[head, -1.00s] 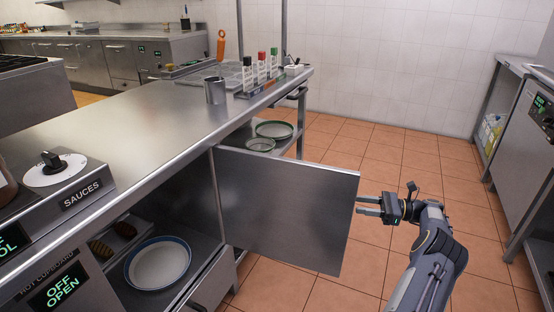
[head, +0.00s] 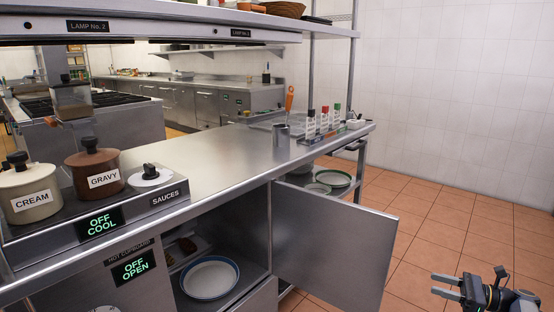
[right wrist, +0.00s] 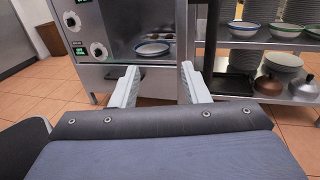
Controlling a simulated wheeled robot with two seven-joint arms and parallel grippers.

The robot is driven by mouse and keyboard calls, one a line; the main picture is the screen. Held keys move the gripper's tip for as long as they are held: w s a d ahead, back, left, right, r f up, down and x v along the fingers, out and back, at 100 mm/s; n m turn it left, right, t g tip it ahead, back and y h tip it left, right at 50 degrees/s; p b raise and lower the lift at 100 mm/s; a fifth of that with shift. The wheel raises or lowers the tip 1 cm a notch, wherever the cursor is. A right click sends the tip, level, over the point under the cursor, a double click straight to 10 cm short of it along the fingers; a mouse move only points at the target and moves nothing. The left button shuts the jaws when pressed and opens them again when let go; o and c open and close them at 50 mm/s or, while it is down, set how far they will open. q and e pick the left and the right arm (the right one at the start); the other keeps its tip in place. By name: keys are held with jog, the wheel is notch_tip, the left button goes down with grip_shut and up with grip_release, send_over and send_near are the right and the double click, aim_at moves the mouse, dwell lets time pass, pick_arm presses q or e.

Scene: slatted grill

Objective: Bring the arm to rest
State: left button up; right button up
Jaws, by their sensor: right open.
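My right gripper (head: 447,287) is at the lower right of the head view, to the right of the open cupboard door (head: 332,250) and apart from it. Its two fingers are spread with nothing between them. In the right wrist view the open fingers (right wrist: 160,85) point toward the hot cupboard, where a blue-rimmed plate (right wrist: 153,48) shows inside. The same plate (head: 209,277) lies in the cupboard in the head view. My left gripper is not in view.
The steel counter (head: 225,165) carries a cream pot (head: 30,190), a gravy pot (head: 95,168), a metal cup (head: 281,138) and several bottles (head: 323,122). A shelf with bowls (right wrist: 285,29) shows in the right wrist view. The tiled floor (head: 440,225) to the right is clear.

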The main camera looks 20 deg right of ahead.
jog(key=w+a+r+n+g, duration=0.2)
jog(key=w+a+r+n, duration=0.15)
jog(key=a, duration=0.25)
jog(key=w+a+r+n+g, duration=0.25)
jog(key=w+a+r, duration=0.2)
jog(key=a, duration=0.25)
jog(key=s+a+r+n+g+h, duration=0.1)
jog(key=a+r+n+g, duration=0.15)
jog(key=a, duration=0.35)
jog(key=s+a+r+n+g+h, duration=0.1)
jog(key=s+a+r+n+h, duration=0.1)
jog(key=a+r, duration=0.35)
jog(key=s+a+n+g+h, duration=0.1)
jog(key=s+a+n+h, duration=0.2)
jog(key=s+a+n, duration=0.55)
jog(key=s+a+f+n+t+h, duration=0.1)
jog(key=s+a+f+n, duration=0.3)
jog(key=s, duration=0.4)
jog(key=s+a+f+n+t+h, duration=0.1)
jog(key=s+a+f+n+h, duration=0.15)
jog(key=s+a, duration=0.5)
pick_arm(q)
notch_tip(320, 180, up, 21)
jog(key=p, duration=2.1)
pick_arm(e)
notch_tip(320, 180, up, 21)
jog(key=shift+d+f+y, duration=0.2)
jog(key=shift+d+y, duration=0.15)
jog(key=shift+d, duration=0.1)
